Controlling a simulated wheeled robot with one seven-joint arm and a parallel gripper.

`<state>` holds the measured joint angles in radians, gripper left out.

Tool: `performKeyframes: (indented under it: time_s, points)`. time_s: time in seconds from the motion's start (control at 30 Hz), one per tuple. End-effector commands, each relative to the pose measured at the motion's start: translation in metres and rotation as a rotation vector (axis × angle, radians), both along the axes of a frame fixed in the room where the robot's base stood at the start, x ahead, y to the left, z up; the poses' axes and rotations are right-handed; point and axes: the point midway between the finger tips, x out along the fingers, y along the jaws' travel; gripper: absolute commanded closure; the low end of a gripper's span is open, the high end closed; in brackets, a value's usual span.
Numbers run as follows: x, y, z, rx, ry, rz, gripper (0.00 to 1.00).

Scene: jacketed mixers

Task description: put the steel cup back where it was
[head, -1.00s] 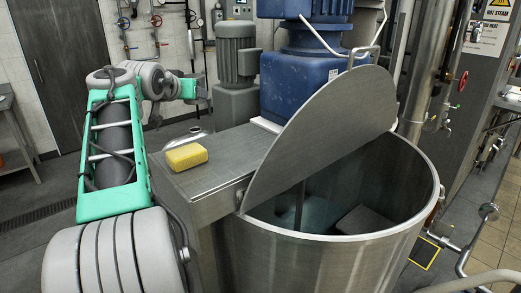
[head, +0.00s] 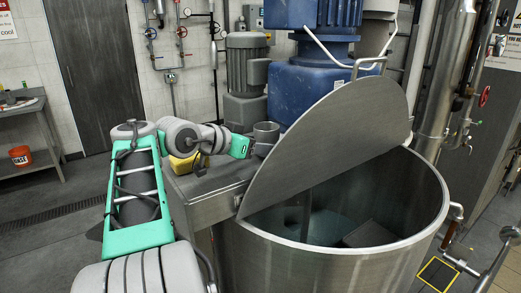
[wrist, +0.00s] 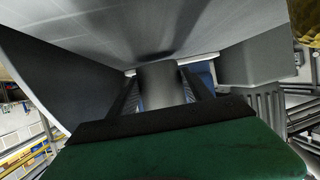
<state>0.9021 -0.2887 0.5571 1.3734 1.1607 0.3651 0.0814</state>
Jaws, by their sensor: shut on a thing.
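A small grey steel cup (head: 266,132) stands out at the end of my arm in the head view, above the far part of the steel ledge (head: 205,185) beside the mixer tank. My gripper (head: 257,148) is shut on it. In the wrist view the cup (wrist: 160,84) sits between the two dark fingers. The cup looks upright in the head view. Its lower part is hidden by my gripper and the tilted lid, and I cannot tell whether it touches the ledge.
A yellow sponge (head: 182,167) lies on the ledge, partly behind my arm. The tilted steel lid (head: 330,140) rises right of my gripper, over the open tank (head: 335,260). The blue mixer drive (head: 305,95) stands close behind. A grey motor (head: 247,62) is farther back.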

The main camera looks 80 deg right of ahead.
Motion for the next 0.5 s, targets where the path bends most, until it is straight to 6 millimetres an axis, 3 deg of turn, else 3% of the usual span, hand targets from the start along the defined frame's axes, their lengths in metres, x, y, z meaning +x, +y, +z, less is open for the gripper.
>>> performKeyframes:
  time_s: [0.4,0.43,0.5]
  points:
    - [-0.0019,-0.0001,-0.0134,-0.002,-0.001,-0.003,0.96]
    - [-0.0019,-0.0001,-0.0124,-0.001,-0.001,-0.004,0.41]
    - [-0.0019,-0.0002,-0.0117,-0.001,-0.001,-0.004,0.35]
